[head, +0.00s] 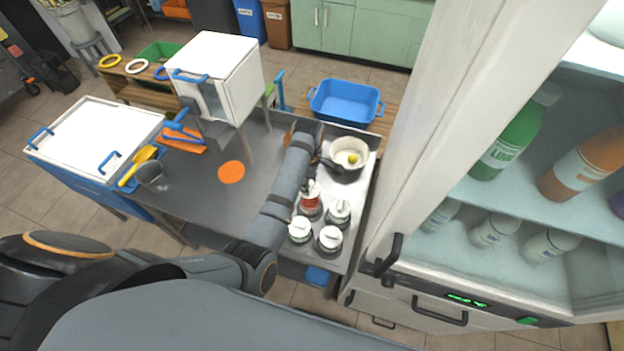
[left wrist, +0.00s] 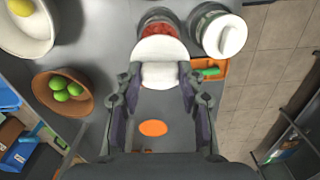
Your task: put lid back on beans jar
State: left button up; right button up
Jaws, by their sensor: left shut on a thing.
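My left gripper (left wrist: 162,85) is shut on a white lid (left wrist: 163,75) in the left wrist view. In the head view the lid (head: 311,188) shows just above a glass jar with red contents (head: 311,208). That jar (left wrist: 158,28) also shows at the top of the left wrist view, partly hidden by the lid. I cannot tell whether lid and jar touch. In the head view the arm comes over the counter, and my left gripper (head: 314,178) is partly hidden by it. My right gripper is not in view.
Closed jars with white lids (head: 340,212) (head: 300,230) (head: 330,240) stand close around the red one. A pot (head: 348,158) holding a yellow-green fruit stands behind. An open fridge (head: 490,215) stands on the right. The counter (head: 215,205) left of the arm is mostly clear.

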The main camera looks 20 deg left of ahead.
pick_arm(q)
jog(key=shift+s+f, duration=0.1)
jog(key=shift+s, duration=0.05)
jog(key=shift+f, duration=0.25)
jog(key=f, duration=0.4)
jog(key=shift+w+d+f+b, duration=0.1)
jog(key=shift+w+f+b, duration=0.05)
jog(key=shift+w+b, duration=0.15)
jog(key=shift+s+f+b, duration=0.1)
jog(key=shift+f+b, duration=0.25)
jog(key=shift+f, duration=0.35)
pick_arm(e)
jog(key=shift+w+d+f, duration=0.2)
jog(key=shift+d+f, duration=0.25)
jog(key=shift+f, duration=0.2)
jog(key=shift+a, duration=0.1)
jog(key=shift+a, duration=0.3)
pick_arm(q)
jog(key=shift+r+p, duration=0.1)
jog(key=shift+p, duration=0.2)
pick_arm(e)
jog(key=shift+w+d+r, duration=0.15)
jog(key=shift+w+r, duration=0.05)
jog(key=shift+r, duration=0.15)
